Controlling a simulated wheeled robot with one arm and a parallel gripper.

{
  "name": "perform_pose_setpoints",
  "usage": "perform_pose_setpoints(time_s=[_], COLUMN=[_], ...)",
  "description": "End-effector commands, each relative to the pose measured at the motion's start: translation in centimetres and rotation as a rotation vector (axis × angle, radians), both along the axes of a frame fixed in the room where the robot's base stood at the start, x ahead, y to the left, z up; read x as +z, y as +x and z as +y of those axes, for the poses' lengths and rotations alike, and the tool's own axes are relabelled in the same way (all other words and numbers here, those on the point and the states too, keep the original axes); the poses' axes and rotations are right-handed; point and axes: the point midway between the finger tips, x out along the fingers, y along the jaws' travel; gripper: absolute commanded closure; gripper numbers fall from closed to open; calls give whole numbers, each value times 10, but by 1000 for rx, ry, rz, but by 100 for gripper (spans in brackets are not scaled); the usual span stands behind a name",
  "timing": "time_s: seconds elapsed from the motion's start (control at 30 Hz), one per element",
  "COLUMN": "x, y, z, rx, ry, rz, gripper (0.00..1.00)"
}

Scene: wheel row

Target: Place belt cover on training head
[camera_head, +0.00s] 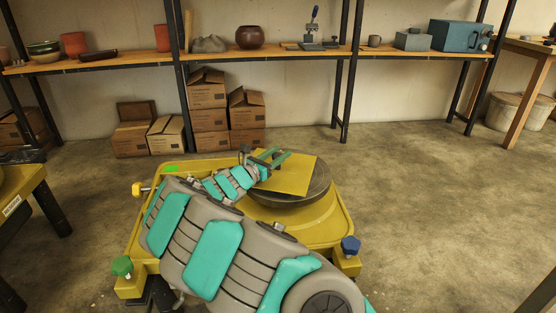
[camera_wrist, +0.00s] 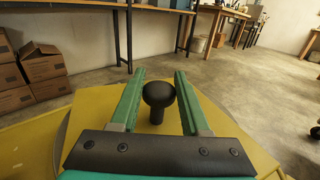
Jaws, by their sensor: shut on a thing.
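The belt cover appears to be a flat yellow square plate (camera_head: 296,176) with a black round knob on a stem (camera_wrist: 158,95). In the head view the plate lies over the dark round wheel head (camera_head: 292,204), which I take for the training head. I cannot tell whether the plate touches the head or hovers just above it. My gripper (camera_head: 274,157) is at the plate's far-left part, with its green fingers around the knob. In the wrist view my gripper (camera_wrist: 160,85) has one finger on each side of the knob. My arm hides the left side of the wheel.
The wheel stands in a yellow tray-like body (camera_head: 335,222) with green (camera_head: 122,266), blue (camera_head: 350,246) and yellow (camera_head: 138,189) knobs. Shelves (camera_head: 275,54) with pots and cardboard boxes (camera_head: 208,105) stand behind. A yellow-topped table (camera_head: 18,182) is at left. Floor at right is clear.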

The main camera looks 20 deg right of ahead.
Motion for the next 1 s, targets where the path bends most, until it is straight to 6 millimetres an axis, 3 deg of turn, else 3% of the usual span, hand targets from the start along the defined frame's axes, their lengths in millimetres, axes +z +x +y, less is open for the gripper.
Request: perform_pose_setpoints(time_s=[0.1,0.47,0.5,0.77,1.0], x=[-17,-19,-20,-20,-19], y=[0,0,0,0,0], z=[0,0,0,0,0], rx=[-1,0,0,0,0], ry=[-1,-1,0,0,0], rz=[3,0,0,0,0], gripper=[100,100,52,24,24])
